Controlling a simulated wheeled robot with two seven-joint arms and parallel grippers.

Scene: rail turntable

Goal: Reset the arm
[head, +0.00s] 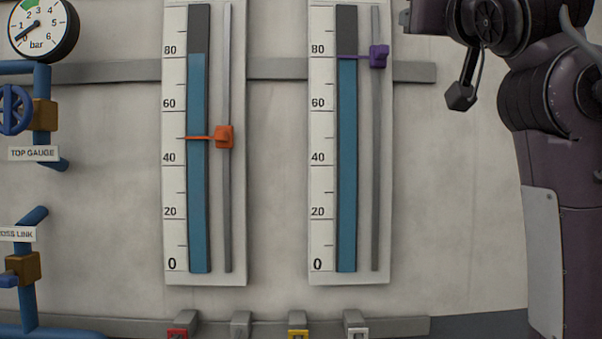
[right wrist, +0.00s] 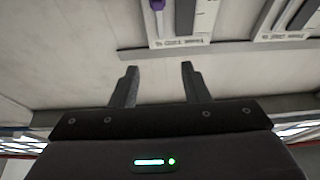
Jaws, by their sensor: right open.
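My right arm (head: 555,160) stands at the right of the head view, bent at the top, right of the two gauge boards. In the right wrist view my right gripper (right wrist: 158,70) is open, with its two dark fingers apart and nothing between them. Pale wall lies beyond the fingertips, and a gauge board with a purple slider (right wrist: 157,4) shows upside down past them. I cannot make out the gripper's fingers clearly in the head view. My left arm and gripper are not in view.
Blue pipes with valves (head: 15,110) and a pressure dial (head: 42,27) are at left. Coloured tags (head: 298,334) hang on a low rail.

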